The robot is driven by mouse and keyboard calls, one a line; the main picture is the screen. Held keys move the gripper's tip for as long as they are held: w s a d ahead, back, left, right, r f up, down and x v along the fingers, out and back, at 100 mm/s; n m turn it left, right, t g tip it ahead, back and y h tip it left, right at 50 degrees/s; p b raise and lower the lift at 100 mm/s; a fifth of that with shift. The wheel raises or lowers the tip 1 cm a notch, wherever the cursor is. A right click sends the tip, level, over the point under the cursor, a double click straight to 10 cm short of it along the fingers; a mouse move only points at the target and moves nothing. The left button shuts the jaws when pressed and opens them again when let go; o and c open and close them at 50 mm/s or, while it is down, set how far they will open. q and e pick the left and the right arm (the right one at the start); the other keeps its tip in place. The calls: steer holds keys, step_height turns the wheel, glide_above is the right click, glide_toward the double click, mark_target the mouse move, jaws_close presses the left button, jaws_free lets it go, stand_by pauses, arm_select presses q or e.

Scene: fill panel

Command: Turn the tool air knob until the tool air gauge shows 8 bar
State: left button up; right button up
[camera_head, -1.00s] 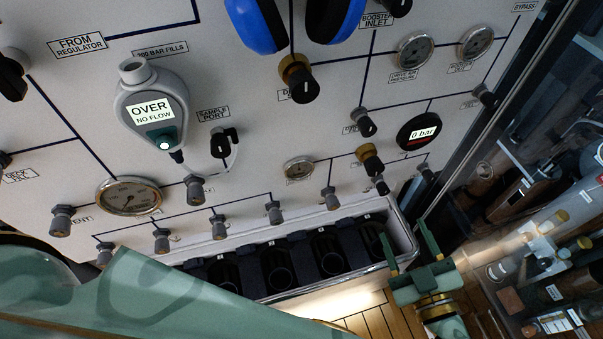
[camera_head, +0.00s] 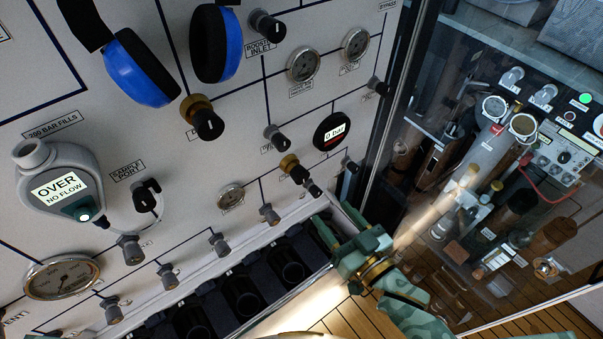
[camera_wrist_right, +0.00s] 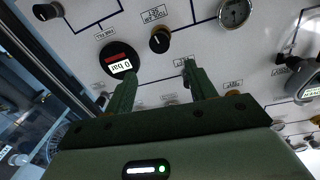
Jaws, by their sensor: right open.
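My right gripper (camera_head: 330,213) is open and empty, below the gauge and knob in the head view and apart from the panel. My left gripper is out of view.
Blue ear defenders (camera_head: 217,43) hang at the upper left. A black-slotted tray (camera_head: 248,300) runs along the panel's foot. A glass partition with equipment behind it stands at the right.

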mark_target(303, 178)
steer(key=x, duration=1.2)
steer(key=shift+w+a+p, duration=0.15)
steer(key=shift+w+p, duration=0.2)
steer(key=shift+p, duration=0.05)
steer(key=c, duration=1)
steer(key=shift+r+m+p, duration=0.15)
steer(key=shift+m+p, duration=0.25)
steer(key=shift+p, duration=0.15)
